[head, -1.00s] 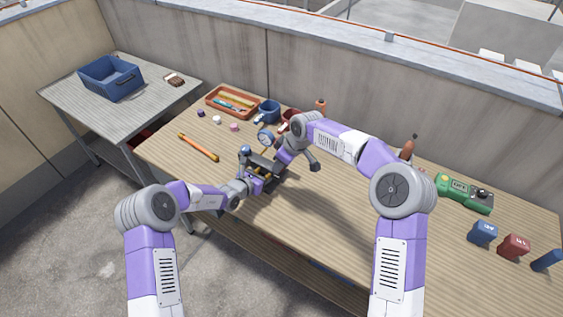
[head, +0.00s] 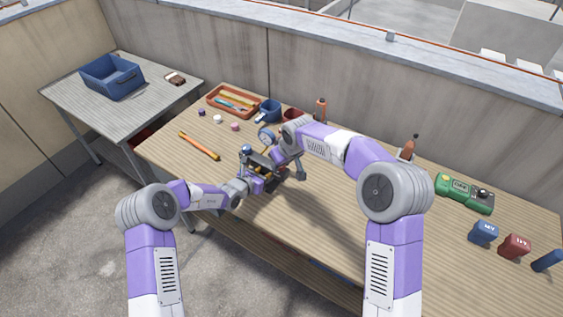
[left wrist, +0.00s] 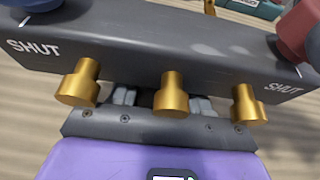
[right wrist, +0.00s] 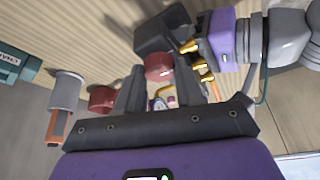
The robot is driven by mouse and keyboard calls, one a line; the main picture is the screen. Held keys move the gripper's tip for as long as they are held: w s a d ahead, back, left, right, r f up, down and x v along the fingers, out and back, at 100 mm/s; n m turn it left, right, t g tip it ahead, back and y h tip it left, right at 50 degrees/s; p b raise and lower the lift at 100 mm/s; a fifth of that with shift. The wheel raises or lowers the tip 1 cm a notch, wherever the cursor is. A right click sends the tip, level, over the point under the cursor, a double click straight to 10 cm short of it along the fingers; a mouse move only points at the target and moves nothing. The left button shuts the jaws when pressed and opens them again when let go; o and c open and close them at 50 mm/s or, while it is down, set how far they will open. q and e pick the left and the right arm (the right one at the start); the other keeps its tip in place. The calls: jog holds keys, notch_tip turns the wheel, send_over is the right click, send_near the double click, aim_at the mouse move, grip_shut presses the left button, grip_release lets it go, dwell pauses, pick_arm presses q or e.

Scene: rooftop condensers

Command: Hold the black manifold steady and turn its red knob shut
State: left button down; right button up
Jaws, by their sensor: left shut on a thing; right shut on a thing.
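The black manifold (head: 262,163) stands on the wooden workbench with a blue knob (head: 246,149) at its left end. In the left wrist view the manifold (left wrist: 150,38) shows SHUT marks at both ends, several brass fittings (left wrist: 171,95) and the red knob (left wrist: 297,28) at the right. My left gripper (left wrist: 162,98) is shut on the manifold's body from the fittings' side. My right gripper (right wrist: 160,82) is shut on the red knob, which shows between its fingertips in the right wrist view (right wrist: 158,66). In the head view my right gripper hides the red knob. The knob's exact angle is unclear.
A round gauge (head: 266,135), blue cup (head: 270,109) and red cup (head: 291,115) stand behind the manifold. An orange tray (head: 214,105) and orange-handled rod (head: 199,146) lie to the left. A green device (head: 464,193) is at the right. The bench's right-hand middle is clear.

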jog(key=shift+d, duration=0.1)
jog(key=o, duration=1)
jog(key=shift+o, duration=0.2)
jog(key=v, duration=1.2)
